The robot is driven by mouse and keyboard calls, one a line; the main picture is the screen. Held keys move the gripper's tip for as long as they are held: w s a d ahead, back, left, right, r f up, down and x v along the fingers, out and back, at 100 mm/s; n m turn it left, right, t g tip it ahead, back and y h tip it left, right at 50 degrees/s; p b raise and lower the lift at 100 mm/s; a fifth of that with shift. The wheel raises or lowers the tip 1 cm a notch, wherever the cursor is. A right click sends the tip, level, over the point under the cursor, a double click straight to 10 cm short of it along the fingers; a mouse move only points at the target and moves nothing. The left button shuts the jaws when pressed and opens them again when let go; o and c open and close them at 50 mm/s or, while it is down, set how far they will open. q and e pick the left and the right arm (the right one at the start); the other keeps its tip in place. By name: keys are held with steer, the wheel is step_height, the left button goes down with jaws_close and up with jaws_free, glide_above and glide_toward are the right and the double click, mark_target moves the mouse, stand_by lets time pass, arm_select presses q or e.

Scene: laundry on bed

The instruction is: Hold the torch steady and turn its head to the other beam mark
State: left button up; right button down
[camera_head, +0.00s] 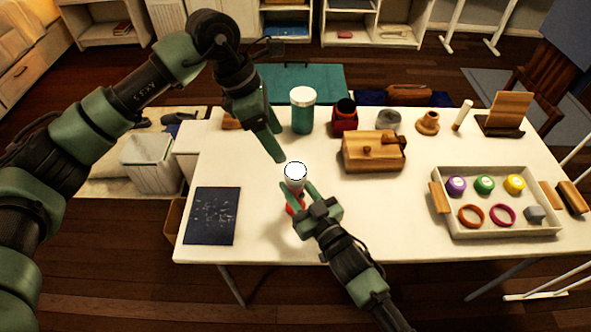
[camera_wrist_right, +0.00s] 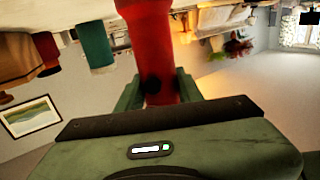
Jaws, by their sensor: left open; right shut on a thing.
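The torch (camera_head: 294,174) stands upright near the middle of the white table, with a bright white top and a red body. The red body (camera_wrist_right: 148,45) fills the middle of the right wrist view, between the green fingers. My right gripper (camera_head: 298,198) is shut on the torch's red body, from the front. My left gripper (camera_head: 280,153) is open and empty, just above and left of the torch head, apart from it. The beam marks are too small to make out.
A teal jar (camera_head: 303,112), a red jar (camera_head: 344,117) and a wooden box (camera_head: 373,153) stand behind the torch. A tray (camera_head: 500,230) with rings and coloured lids lies at right. A dark blue sheet (camera_head: 212,216) lies at left.

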mark_target(295, 170)
arm_select(q)
steer(key=shift+m, duration=0.9)
steer(key=x, duration=1.2)
steer(key=shift+r, duration=0.1)
steer(key=c, duration=1.4)
steer(key=shift+o, duration=0.2)
